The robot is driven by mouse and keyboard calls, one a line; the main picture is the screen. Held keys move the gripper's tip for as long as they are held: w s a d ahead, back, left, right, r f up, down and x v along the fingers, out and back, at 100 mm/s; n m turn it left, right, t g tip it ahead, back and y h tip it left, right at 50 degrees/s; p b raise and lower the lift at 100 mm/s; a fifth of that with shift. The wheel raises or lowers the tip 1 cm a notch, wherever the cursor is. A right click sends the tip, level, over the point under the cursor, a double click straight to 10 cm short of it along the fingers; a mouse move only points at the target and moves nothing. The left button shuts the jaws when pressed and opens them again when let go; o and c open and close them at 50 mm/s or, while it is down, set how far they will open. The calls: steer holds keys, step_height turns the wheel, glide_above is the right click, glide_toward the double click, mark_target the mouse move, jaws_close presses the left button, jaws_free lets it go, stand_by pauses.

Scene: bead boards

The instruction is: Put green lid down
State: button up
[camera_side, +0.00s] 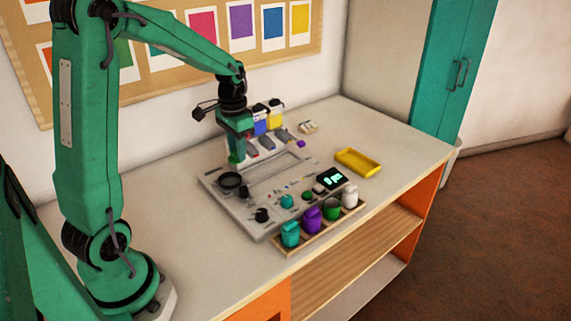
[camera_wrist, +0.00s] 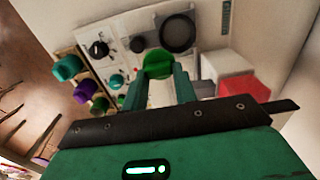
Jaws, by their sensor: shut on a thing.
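My gripper (camera_wrist: 160,75) is shut on the green lid (camera_wrist: 158,62), a round bright green disc held between the two fingertips in the wrist view. In the side view my gripper (camera_side: 237,158) hangs over the back left part of the grey board (camera_side: 215,187), behind the black ring. The lid is hard to tell from my green fingers there. A green jar (camera_side: 332,209) stands in the wooden rack between a purple jar (camera_side: 312,219) and a white jar (camera_side: 350,197). A teal jar (camera_side: 290,234) stands at the rack's left end.
The board carries a black ring (camera_side: 229,181), a black knob (camera_side: 262,215), a teal knob (camera_side: 287,201) and a lit display (camera_side: 331,178). A yellow tray (camera_side: 357,162) lies to the right. The table's right end is clear.

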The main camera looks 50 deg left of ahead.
steer(key=a+f, duration=0.2)
steer(key=a, duration=0.1)
steer(key=a+f, duration=0.2)
steer(key=a, duration=0.2)
steer(key=a+f, duration=0.2)
steer(key=a, duration=0.1)
steer(key=shift+s+a+f, duration=0.1)
steer(key=shift+s+a, duration=0.05)
steer(key=shift+s, duration=0.25)
steer(key=shift+f, duration=0.1)
steer(key=shift+f, duration=1.9)
steer(key=shift+f, duration=0.1)
steer(key=o, duration=0.8)
steer(key=shift+c, duration=0.2)
step_height(320, 180, up, 12)
